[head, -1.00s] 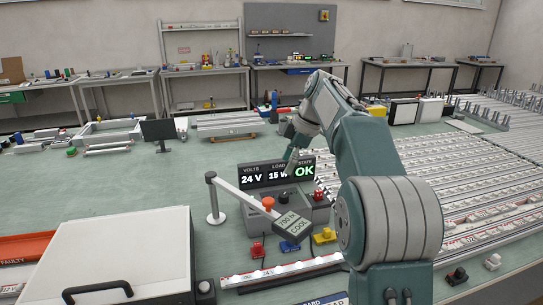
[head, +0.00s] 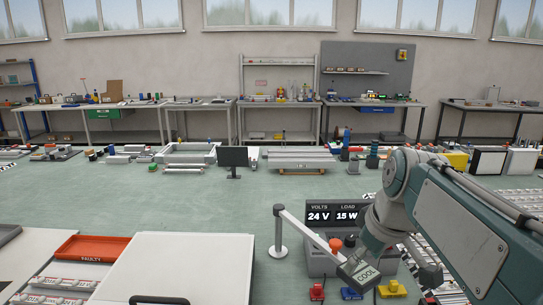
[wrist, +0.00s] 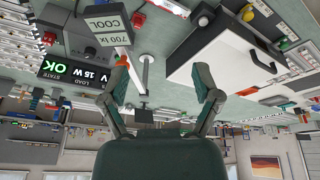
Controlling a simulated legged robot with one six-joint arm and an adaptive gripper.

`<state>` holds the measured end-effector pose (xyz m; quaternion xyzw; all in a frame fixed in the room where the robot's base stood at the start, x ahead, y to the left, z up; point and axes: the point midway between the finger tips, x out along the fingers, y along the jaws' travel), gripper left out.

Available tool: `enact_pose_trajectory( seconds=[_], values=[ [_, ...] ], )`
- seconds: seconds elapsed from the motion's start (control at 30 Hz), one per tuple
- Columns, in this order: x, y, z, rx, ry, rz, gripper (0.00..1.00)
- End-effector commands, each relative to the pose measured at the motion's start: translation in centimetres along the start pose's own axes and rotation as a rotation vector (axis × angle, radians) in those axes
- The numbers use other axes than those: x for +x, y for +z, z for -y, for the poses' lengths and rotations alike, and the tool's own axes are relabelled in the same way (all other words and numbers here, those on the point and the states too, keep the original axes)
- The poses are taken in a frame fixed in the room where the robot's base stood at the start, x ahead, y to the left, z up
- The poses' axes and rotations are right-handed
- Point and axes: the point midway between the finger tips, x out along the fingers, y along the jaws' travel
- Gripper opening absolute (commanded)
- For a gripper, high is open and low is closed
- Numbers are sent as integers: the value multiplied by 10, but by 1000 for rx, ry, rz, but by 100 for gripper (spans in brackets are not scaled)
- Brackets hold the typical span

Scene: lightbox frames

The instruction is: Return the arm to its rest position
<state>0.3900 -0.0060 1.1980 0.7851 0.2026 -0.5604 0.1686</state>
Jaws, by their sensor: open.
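My arm reaches in from the right of the head view, its wrist (head: 390,205) bent down over the test station. In the wrist view my gripper (wrist: 162,85) is open, its two fingers spread with nothing between them. The picture there looks upside down. In the wrist view the display (wrist: 70,82) also shows a green OK. A grey box marked COOL (head: 362,273) sits at the end of a white bar just below my wrist; I cannot tell whether they touch.
A white lidded box (head: 190,262) stands at the front left, with an orange FAULTY tray (head: 92,248) beside it. Red, blue and yellow connectors (head: 350,293) lie in front of the station. Green tabletop (head: 110,205) behind the box is clear.

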Motion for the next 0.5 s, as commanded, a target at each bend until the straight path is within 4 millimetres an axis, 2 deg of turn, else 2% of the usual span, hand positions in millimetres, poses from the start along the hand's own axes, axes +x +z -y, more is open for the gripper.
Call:
enact_pose_trajectory(
  seconds=[0.03,0.27,0.5],
  values=[
    [0,12,9,36,18,-6,81],
    [11,61,41,222,93,-48,81],
    [33,112,68,402,153,-114,81]
  ],
)
